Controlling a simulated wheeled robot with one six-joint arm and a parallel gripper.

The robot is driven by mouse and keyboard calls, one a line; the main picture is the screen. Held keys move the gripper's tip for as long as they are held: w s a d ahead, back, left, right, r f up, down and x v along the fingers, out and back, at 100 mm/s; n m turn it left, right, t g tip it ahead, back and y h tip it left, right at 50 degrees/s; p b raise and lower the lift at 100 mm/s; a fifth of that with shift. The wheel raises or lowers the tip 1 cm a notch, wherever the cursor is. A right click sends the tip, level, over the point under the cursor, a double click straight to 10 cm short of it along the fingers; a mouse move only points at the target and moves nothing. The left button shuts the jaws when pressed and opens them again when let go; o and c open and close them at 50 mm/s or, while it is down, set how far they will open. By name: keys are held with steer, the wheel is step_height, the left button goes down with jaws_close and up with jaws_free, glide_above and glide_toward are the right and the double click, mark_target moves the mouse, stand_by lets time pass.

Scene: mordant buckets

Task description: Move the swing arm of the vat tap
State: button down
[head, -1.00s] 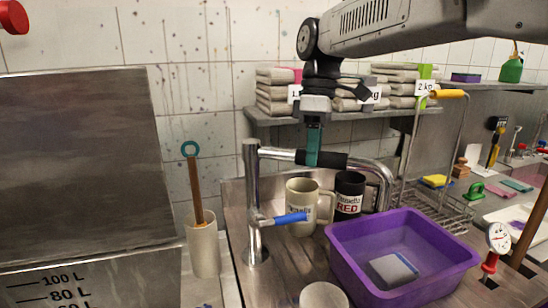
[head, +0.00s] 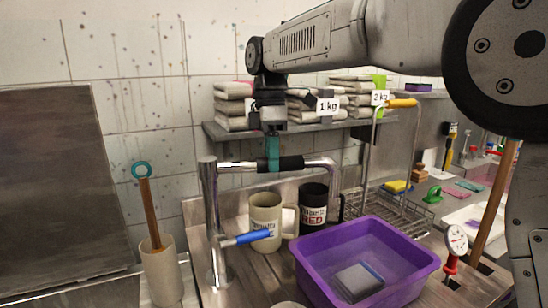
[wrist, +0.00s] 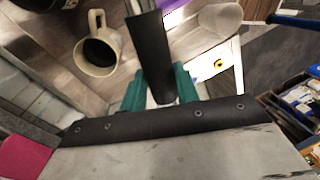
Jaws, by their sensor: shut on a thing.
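The vat tap has an upright steel post (head: 211,225) with a blue lever (head: 246,239) low on it. Its swing arm (head: 322,163) runs right from the top of the post, carries a black sleeve (head: 292,163) and bends down at its far end. My gripper (head: 272,155) comes from above, its green fingers shut around the swing arm at the sleeve. In the wrist view the sleeve (wrist: 148,50) passes between the green fingers (wrist: 160,90). The fingers hide part of the sleeve.
A cream mug (head: 265,218) and a black mug (head: 312,207) stand behind and below the swing arm. A purple tub (head: 408,259) is at front right. A shelf (head: 225,133) with stacked packs hangs behind my gripper. A beaker (head: 160,272) with a stick stands left.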

steer(key=c, duration=1.1)
jaws_free()
steer(key=shift+o, duration=0.2)
steer(key=r, duration=0.3)
steer(key=w+r, duration=0.1)
steer(key=r, duration=0.2)
steer(key=shift+w+a+r, duration=0.15)
steer(key=shift+a+r, duration=0.05)
steer(key=shift+r, duration=0.65)
